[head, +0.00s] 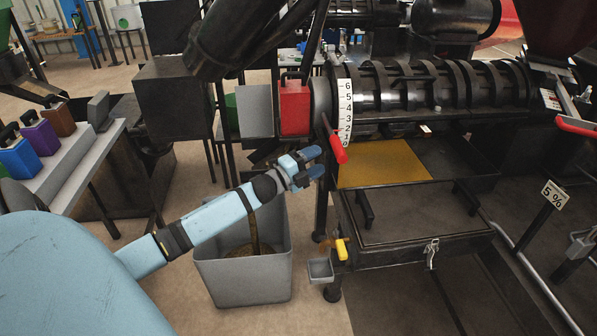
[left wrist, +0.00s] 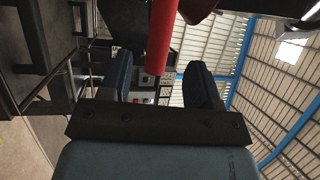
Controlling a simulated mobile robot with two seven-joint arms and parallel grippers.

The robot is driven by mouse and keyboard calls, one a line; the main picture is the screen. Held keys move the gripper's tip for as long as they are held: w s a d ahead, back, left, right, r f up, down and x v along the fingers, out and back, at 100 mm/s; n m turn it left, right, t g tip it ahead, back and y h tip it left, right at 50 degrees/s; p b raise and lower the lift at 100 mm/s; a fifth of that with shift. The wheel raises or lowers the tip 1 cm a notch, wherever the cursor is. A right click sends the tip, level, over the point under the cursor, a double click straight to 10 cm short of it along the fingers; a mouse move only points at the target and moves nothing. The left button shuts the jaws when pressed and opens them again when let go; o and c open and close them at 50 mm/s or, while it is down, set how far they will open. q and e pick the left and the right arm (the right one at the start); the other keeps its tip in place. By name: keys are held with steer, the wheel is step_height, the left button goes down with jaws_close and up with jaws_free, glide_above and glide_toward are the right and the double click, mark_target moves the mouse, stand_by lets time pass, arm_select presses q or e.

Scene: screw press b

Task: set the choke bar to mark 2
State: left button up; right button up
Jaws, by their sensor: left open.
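The choke bar (head: 338,149) has a red grip and slants down across the lower end of a white scale (head: 345,100) numbered up to 6. It lies near the low marks, beside 0 and 1; its exact reading is hard to tell. My left gripper (head: 317,162) is open and empty, with its blue fingers just left of the red grip and pointing at it. In the left wrist view a red bar (left wrist: 161,38) appears ahead, between the two fingers (left wrist: 161,88) in the picture, and apart from them as far as I can see. My right gripper is not in view.
The black ribbed press barrel (head: 440,90) stands behind the scale. A red box (head: 294,106) is left of it. A yellow plate (head: 385,170) lies right of the bar. A grey bin (head: 243,275) stands below my arm, and a yellow handle (head: 341,249) sits lower down.

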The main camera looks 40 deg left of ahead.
arm_select(q)
steer(key=v, duration=0.5)
steer(key=shift+s+a, duration=0.1)
steer(key=shift+s, duration=0.3)
